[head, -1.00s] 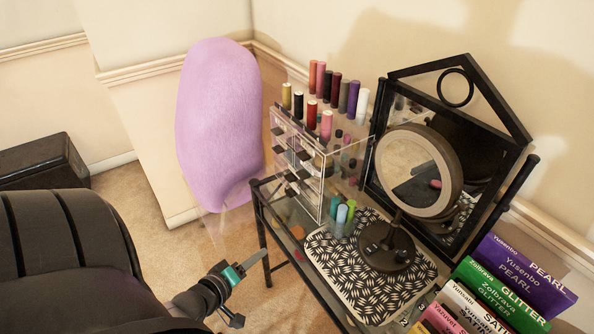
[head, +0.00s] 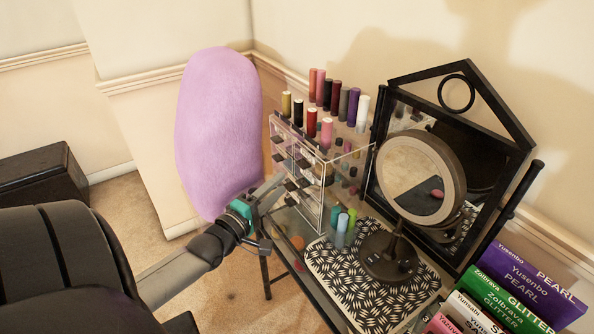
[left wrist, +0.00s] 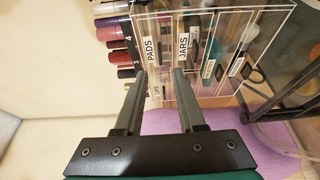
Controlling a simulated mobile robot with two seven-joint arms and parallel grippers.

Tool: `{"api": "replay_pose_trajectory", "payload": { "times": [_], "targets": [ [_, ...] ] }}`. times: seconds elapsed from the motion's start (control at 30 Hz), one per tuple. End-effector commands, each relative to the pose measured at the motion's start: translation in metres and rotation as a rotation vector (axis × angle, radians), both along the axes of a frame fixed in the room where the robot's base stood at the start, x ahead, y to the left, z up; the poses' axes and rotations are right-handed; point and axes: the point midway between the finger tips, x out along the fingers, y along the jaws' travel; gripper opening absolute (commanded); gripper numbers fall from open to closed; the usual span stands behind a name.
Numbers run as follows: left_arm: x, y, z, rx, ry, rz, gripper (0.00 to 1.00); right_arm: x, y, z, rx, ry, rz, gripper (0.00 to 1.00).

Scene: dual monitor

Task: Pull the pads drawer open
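A clear acrylic organizer (head: 310,190) stands on the glass table, with black-knobbed drawers facing left. In the left wrist view the pads drawer (left wrist: 150,50) shows its PADS label, beside a JARS label (left wrist: 183,47) and a partly hidden LIPS label (left wrist: 157,89). The pads drawer looks closed; I cannot tell which front it is in the head view. My left gripper (head: 274,191) is just in front of the lower drawer fronts. In the left wrist view its fingers (left wrist: 159,80) are apart, pointing at the fronts, with nothing visibly held. My right gripper is out of view.
Lipsticks (head: 330,95) stand on top of the organizer. A round mirror (head: 415,180) and small bottles (head: 343,228) are on a patterned mat (head: 345,285). Books (head: 500,295) stand at the right. A purple cushioned object (head: 218,130) is behind my left arm.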

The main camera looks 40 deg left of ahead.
Motion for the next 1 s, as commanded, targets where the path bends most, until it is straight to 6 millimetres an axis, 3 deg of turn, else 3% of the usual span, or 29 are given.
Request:
{"api": "replay_pose_trajectory", "payload": {
  "times": [0.5,1.0],
  "targets": [
    [0.071,0.008,-0.001,0.003,-0.001,-0.001,0.39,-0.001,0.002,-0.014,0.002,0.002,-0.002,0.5],
    [0.084,0.009,0.0,0.002,0.001,-0.001,0.39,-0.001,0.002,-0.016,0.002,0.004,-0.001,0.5]
  ]
}}
